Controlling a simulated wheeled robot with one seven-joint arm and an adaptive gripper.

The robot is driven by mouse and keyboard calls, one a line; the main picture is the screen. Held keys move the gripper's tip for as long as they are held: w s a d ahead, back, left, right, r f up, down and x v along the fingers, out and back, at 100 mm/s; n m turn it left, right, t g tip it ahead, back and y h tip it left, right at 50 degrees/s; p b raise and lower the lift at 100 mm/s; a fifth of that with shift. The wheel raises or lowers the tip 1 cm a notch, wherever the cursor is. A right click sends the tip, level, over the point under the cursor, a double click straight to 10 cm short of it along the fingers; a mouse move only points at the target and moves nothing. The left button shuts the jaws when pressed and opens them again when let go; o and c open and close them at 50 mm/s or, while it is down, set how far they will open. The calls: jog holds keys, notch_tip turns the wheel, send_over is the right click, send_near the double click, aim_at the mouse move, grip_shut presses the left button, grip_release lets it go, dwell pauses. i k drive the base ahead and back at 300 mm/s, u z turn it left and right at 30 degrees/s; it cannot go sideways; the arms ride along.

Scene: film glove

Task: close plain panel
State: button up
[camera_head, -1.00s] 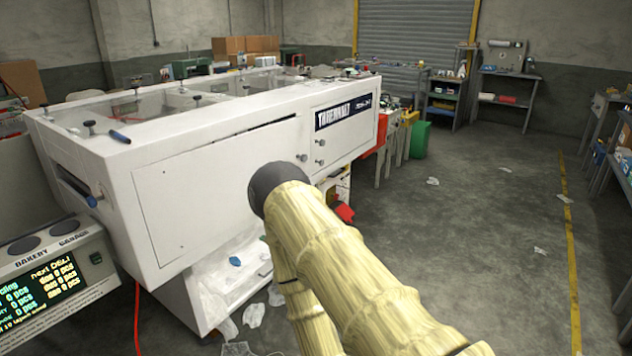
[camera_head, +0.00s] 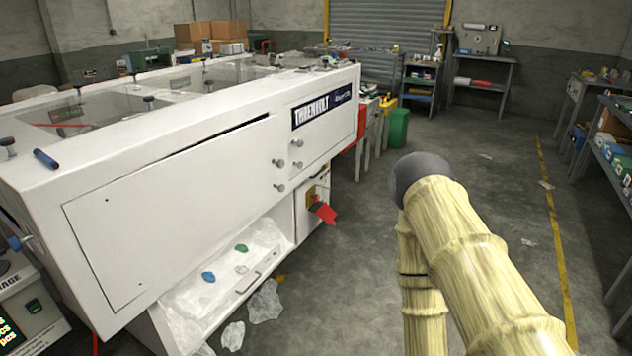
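The plain panel (camera_head: 165,215) is a large white rectangular door on the front of the white machine (camera_head: 40,190). A dark gap shows along the right part of its top edge, so it looks slightly ajar; how far it stands out I cannot tell. My arm, in a yellowish ribbed cover with a dark rounded joint, rises at the right of the view, apart from the panel. My gripper is not in view.
Several round knobs (camera_head: 280,163) sit right of the panel. Below is an open drawer (camera_head: 235,280) with plastic film and small coloured pieces. A red handle (camera_head: 322,210) sticks out on the right. Plastic scraps lie on the floor.

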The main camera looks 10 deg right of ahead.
aim_at(133, 230)
jog(key=u, duration=0.1)
jog(key=i, duration=1)
jog(key=u, duration=0.45)
